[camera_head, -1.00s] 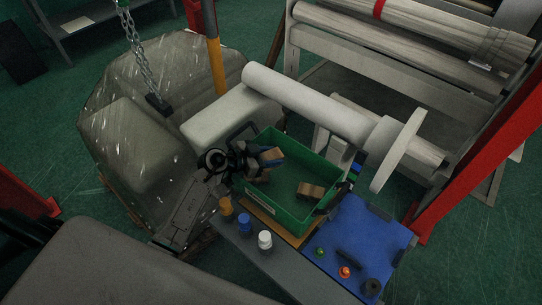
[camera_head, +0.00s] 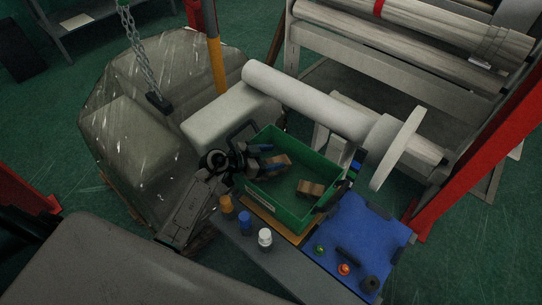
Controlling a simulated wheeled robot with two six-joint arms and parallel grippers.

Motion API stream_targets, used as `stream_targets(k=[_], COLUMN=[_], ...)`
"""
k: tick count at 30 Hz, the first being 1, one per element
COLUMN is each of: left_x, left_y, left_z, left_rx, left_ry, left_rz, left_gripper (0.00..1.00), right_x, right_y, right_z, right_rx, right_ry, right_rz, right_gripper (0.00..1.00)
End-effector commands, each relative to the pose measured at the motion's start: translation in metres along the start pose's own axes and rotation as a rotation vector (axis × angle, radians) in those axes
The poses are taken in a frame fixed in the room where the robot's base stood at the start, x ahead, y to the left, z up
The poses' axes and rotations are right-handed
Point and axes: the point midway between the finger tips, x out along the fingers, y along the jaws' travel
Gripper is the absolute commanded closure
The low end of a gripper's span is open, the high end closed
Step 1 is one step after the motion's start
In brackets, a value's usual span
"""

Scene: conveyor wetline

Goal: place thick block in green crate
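The green crate (camera_head: 277,211) stands at the middle of the view, tilted in the picture, with its open top toward me. My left gripper (camera_head: 269,155) reaches over its left wall. Its two fingers look spread apart. A brown block (camera_head: 281,161) is just beyond the fingertips, inside the crate's outline near the back left; whether it touches a finger or the floor is hard to tell. A second brown block (camera_head: 311,188) lies on the crate floor at the right. I cannot tell which block is the thick one. My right gripper is not in view.
A blue mat (camera_head: 365,235) with small coloured parts lies right of the crate. Orange, blue and white bottles (camera_head: 265,238) stand in front of it. A large pale roller (camera_head: 305,100) runs behind the crate. A wrapped load (camera_head: 120,130) stands at the left.

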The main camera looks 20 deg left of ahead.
Motion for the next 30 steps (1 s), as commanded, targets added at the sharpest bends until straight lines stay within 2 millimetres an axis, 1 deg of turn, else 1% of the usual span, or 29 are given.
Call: stream_targets(k=[7,9,11,12,15,21,25,30], left_x=[-0.001,-0.003,-0.008,-0.02,-0.045,-0.088,-0.107,-0.121], left_y=[0.0,-0.001,-0.001,-0.001,-0.001,-0.001,-0.001,0.0], left_z=[-0.003,-0.007,-0.011,-0.01,-0.01,-0.01,-0.01,-0.011], left_rx=[0.001,0.003,0.005,0.004,0.005,0.004,0.002,0.001], left_ry=[0.001,0.001,-0.001,-0.005,-0.006,-0.005,-0.004,-0.001], left_rz=[0.0,0.0,-0.002,-0.002,0.0,-0.001,0.0,0.0], left_gripper=[0.38,0.38,0.38,0.38,0.38,0.38,0.38,0.38], right_x=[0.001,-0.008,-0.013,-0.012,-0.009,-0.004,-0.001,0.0], right_y=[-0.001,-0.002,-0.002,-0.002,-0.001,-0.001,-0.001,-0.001], right_z=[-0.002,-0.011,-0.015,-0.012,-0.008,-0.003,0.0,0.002], right_rx=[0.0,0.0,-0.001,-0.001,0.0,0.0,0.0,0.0], right_ry=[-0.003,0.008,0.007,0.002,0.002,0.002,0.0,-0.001], right_rz=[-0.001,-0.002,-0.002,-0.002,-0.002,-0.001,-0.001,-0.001], right_gripper=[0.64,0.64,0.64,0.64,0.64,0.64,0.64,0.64])
